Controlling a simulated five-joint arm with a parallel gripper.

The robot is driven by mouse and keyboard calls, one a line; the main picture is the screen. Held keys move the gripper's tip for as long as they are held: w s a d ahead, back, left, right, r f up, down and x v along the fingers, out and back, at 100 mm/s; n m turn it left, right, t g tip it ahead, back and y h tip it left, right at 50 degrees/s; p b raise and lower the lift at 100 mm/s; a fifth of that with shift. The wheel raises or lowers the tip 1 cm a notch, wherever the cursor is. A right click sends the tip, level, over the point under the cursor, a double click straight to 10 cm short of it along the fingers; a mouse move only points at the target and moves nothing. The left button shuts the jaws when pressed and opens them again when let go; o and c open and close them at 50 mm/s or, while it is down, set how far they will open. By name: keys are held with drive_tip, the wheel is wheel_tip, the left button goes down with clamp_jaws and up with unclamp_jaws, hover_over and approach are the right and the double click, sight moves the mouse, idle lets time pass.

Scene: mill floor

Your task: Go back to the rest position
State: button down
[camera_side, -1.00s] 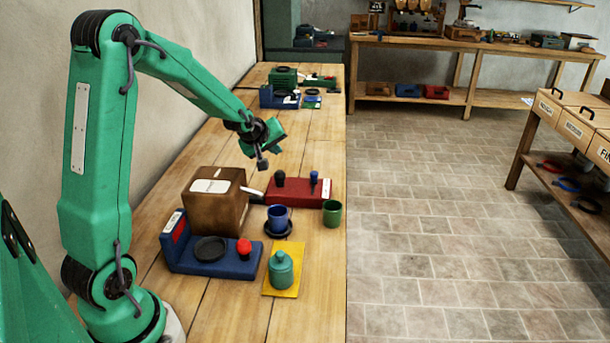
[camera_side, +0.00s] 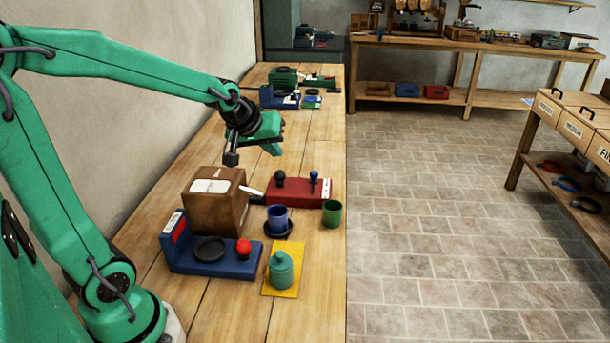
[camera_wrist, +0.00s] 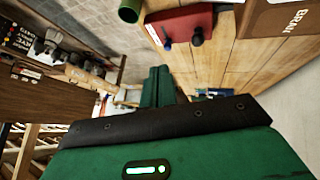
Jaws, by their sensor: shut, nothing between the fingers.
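My gripper (camera_side: 252,155) is shut and empty. In the side view it hangs in the air above the bench, just behind and above the brown box (camera_side: 216,200), and touches nothing. In the wrist view the green fingers of my gripper (camera_wrist: 158,84) lie together, pointing away over the bench edge.
On the bench (camera_side: 228,311) stand a blue scale-like device (camera_side: 190,262), a teal jar on a yellow mat (camera_side: 281,270), a blue cup (camera_side: 277,219), a green cup (camera_side: 331,213) and a red block with knobs (camera_side: 300,192). The wall is close at left; open floor lies right.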

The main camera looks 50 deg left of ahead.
drive_tip(key=s+d+r+m+g+h, duration=0.1)
drive_tip(key=s+d+m, duration=0.3)
drive_tip(key=s, duration=0.4)
drive_tip(key=s+d+r+m, duration=0.1)
drive_tip(key=s+d+m, duration=0.3)
drive_tip(key=s, duration=0.5)
drive_tip(key=shift+d+g+h, duration=0.4)
drive_tip(key=shift+d, duration=0.45)
